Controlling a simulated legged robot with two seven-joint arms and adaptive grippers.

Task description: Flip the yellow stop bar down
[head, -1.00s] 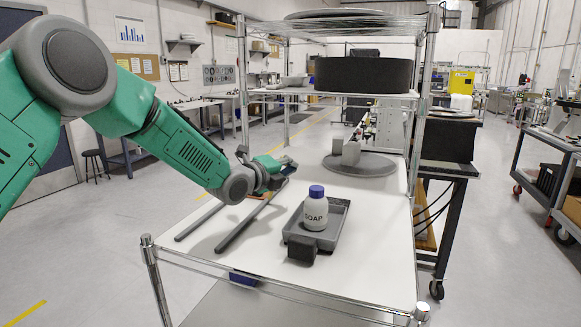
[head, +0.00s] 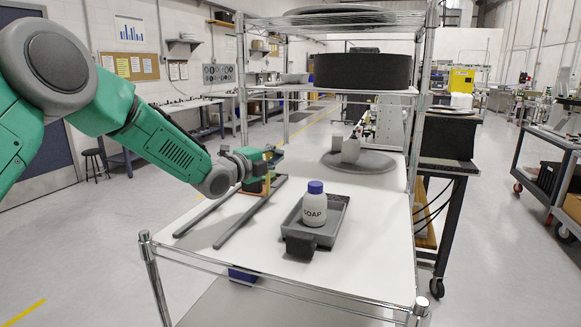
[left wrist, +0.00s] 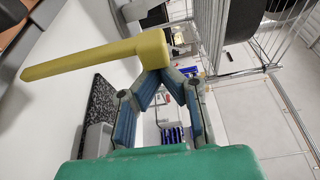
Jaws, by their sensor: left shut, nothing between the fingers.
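The yellow stop bar (left wrist: 95,58) shows in the left wrist view as a long bar, running from its free end at the left to a thicker end near the middle. My left gripper (left wrist: 152,74) is shut and empty. Its fingertips meet right beside the bar's thicker end; I cannot tell whether they touch it. In the head view my left gripper (head: 264,158) is over the far end of two dark parallel rails (head: 233,222) on the white shelf. An orange-brown part (head: 257,188) shows below it. The bar is too small and hidden there to judge its tilt. My right gripper is not in view.
A grey tray (head: 340,222) with a white soap bottle (head: 314,209) stands right of the rails. A dark block (head: 300,246) is at its front. A grey round plate (head: 372,166) with blocks lies farther back. Chrome posts (head: 151,262) bound the shelf.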

